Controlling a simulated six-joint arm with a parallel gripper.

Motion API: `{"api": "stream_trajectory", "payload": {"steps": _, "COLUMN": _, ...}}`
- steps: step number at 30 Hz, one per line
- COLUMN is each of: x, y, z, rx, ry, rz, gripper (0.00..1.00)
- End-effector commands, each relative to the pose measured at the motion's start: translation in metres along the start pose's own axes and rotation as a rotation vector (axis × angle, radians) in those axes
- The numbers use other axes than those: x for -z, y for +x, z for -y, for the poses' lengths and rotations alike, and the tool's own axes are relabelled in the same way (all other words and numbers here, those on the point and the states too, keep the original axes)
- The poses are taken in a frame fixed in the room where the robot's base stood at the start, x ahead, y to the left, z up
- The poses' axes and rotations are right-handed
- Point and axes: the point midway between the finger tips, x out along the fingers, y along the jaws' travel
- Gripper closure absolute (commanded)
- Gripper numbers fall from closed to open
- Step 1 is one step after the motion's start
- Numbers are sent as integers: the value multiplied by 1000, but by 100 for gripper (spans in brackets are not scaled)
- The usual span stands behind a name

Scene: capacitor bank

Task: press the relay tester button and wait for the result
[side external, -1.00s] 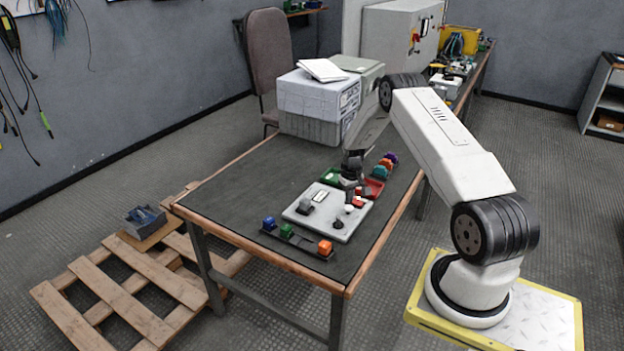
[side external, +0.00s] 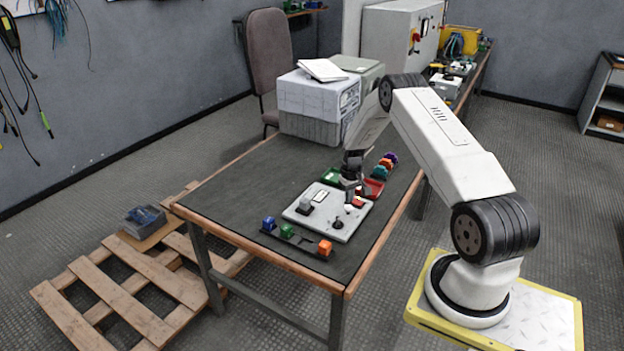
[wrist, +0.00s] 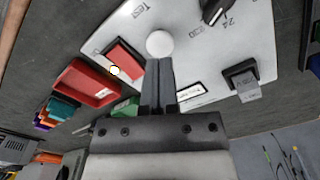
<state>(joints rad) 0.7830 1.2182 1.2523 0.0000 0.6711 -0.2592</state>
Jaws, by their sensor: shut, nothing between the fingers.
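The relay tester is a light grey panel (side external: 328,230) lying on the table, also seen in the wrist view (wrist: 262,40). Its round white button (wrist: 160,43) sits beside the printed word Test. My gripper (wrist: 159,62) is shut and empty, its fingertips right at the near edge of the button. I cannot tell whether they touch it. A small white display (wrist: 190,92) shows text too small to read.
The panel also carries a black knob (wrist: 214,12) marked 24 and 230, and a grey relay-like block (wrist: 242,82). Red (wrist: 88,88) and green (wrist: 126,106) bins stand close by. Coloured blocks on a dark rail (side external: 297,239) lie in front.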

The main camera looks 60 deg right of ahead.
Motion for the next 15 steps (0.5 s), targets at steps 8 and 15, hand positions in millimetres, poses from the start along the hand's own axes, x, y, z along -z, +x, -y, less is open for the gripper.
{"api": "stream_trajectory", "payload": {"steps": 8, "x": 0, "y": 2, "z": 0, "rx": 0, "ry": 0, "rz": 0, "gripper": 100}}
{"api": "stream_trajectory", "payload": {"steps": 15, "x": 0, "y": 5, "z": 0, "rx": 0, "ry": 0, "rz": 0, "gripper": 100}}
